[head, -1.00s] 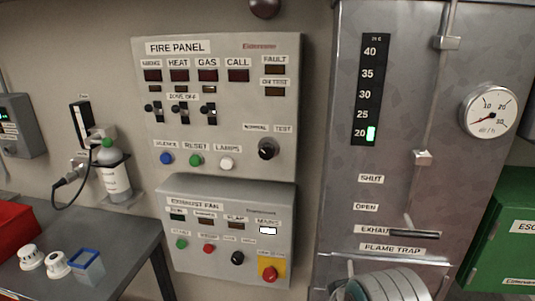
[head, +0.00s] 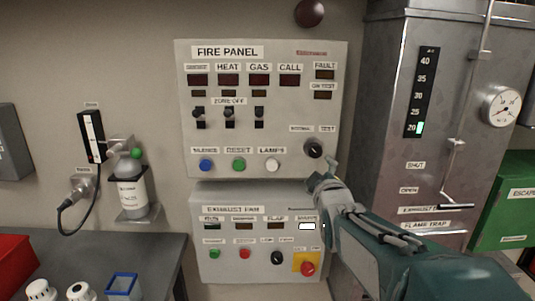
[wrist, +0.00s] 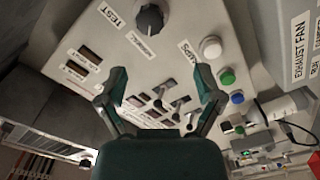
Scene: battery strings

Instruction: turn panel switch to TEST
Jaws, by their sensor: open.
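The panel switch is a black rotary knob (head: 314,148) at the lower right of the grey fire panel (head: 335,100). Small NORMAL and TEST labels sit above it.
Blue, green and white buttons (head: 272,165) line the panel's lower edge. The exhaust fan box (head: 205,262) is below, partly behind my arm. A metal cabinet (head: 385,175) stands close on the right. A bottle (head: 132,190) hangs left, above a grey table (head: 150,260).

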